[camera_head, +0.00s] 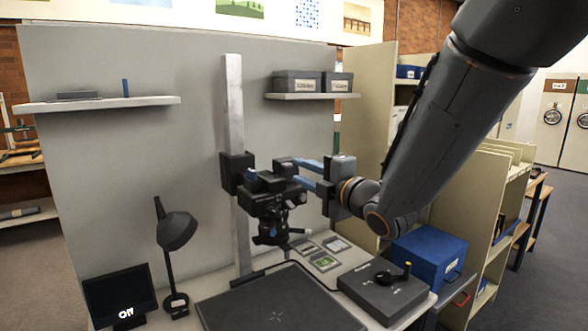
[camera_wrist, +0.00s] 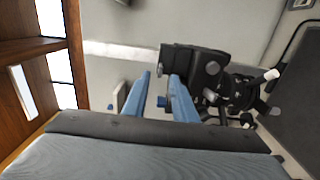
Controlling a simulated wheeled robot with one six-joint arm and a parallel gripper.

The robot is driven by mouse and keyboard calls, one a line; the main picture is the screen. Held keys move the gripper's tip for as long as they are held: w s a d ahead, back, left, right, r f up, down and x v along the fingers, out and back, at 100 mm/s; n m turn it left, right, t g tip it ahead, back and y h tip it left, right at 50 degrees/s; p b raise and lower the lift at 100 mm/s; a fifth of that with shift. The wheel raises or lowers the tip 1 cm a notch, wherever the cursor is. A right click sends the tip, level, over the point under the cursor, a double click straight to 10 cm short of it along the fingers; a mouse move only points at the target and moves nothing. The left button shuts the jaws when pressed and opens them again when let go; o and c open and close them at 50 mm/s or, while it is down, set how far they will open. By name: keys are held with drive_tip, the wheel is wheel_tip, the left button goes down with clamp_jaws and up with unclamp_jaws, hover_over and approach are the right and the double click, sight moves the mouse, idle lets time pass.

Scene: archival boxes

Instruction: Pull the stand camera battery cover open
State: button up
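The black stand camera (camera_head: 268,188) is mounted on a grey upright column (camera_head: 234,130). It also shows in the wrist view (camera_wrist: 190,65), right of centre. My gripper (camera_head: 298,172) reaches in from the right, its two blue fingers pointing at the camera's right side. In the wrist view my gripper (camera_wrist: 160,76) has a clear gap between its fingers. A small blue piece (camera_wrist: 160,101) shows in that gap, with space around it; I cannot tell whether it belongs to the battery cover. The right finger overlaps the camera body in that view. I cannot make out the cover's outline.
A dark flat board (camera_head: 280,300) lies below the camera. A grey box with a yellow-tipped lever (camera_head: 388,290) and a blue box (camera_head: 430,255) stand right. A black lamp (camera_head: 176,232) and small screen (camera_head: 120,296) stand left. Shelves hang on the panel behind.

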sight(290, 166)
drive_tip(key=shift+p+x, duration=0.35)
drive_tip(key=shift+x, duration=1.8)
drive_tip(key=shift+c, duration=0.4)
clamp_jaws()
drive_tip(key=w+d+m+p, duration=0.2)
drive_tip(key=d+m+p, duration=0.1)
drive_tip(key=m, duration=0.7)
drive_tip(key=w+d+r+m+p, duration=0.1)
drive_tip(key=w+d+m+p, duration=0.1)
drive_tip(key=m, duration=0.8)
drive_tip(key=shift+w+d+r+m+p, duration=0.35)
drive_tip(key=shift+d+p, duration=0.4)
drive_tip(key=shift+d, duration=0.25)
